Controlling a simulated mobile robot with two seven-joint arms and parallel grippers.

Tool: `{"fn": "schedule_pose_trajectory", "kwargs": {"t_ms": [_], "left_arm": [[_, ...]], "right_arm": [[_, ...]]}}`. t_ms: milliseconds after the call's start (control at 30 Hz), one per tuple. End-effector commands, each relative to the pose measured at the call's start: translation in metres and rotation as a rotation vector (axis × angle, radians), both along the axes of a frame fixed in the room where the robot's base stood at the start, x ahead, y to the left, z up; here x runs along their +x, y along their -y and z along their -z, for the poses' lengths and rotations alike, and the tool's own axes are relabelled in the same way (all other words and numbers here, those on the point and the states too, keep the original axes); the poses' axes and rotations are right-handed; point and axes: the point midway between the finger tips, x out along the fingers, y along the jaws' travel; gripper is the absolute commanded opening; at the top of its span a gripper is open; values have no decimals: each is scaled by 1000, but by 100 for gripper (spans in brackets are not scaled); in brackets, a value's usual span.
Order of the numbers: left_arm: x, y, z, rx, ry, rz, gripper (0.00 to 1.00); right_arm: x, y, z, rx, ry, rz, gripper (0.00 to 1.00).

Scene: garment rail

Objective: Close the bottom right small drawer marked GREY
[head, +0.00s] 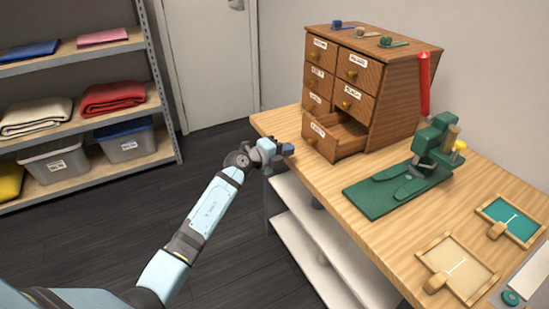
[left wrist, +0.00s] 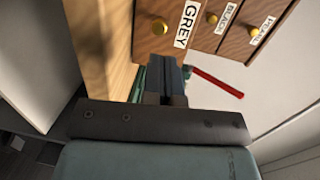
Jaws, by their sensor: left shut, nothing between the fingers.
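The wooden drawer cabinet (head: 395,85) stands on the workbench. Its bottom right drawer (head: 320,140) is pulled out, with a hollow visible behind its front. In the left wrist view this drawer's front (left wrist: 150,47) carries a GREY label and a brass knob, and it stands nearer than the BLACK and PEARL fronts. My left gripper (head: 287,150) is shut and empty, just left of the drawer front and near the bench's edge, with a gap between them. Its shut fingers (left wrist: 166,72) point toward the GREY front in the left wrist view. My right gripper is not in view.
A green press-like tool (head: 410,178) stands on the bench right of the drawer, and a red stick-like object (head: 424,85) is at the cabinet's side. Small frames (head: 460,268) lie at the near right. A shelf rack (head: 85,50) stands left; floor between is clear.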

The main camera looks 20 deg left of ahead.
Motion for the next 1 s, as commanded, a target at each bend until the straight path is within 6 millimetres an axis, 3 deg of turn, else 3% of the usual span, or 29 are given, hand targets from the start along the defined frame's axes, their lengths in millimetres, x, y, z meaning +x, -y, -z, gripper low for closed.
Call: {"fn": "schedule_pose_trajectory", "kwargs": {"t_ms": [133,300,833,1000], "left_arm": [[26,16,6,-3,1,1,0],[44,27,9,-2,-1,0,0],[53,32,7,-1,0,-1,0],[72,47,4,-4,-1,2,0]], "right_arm": [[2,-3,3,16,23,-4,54],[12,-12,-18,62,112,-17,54],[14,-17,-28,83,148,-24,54],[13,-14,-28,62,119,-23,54]]}}
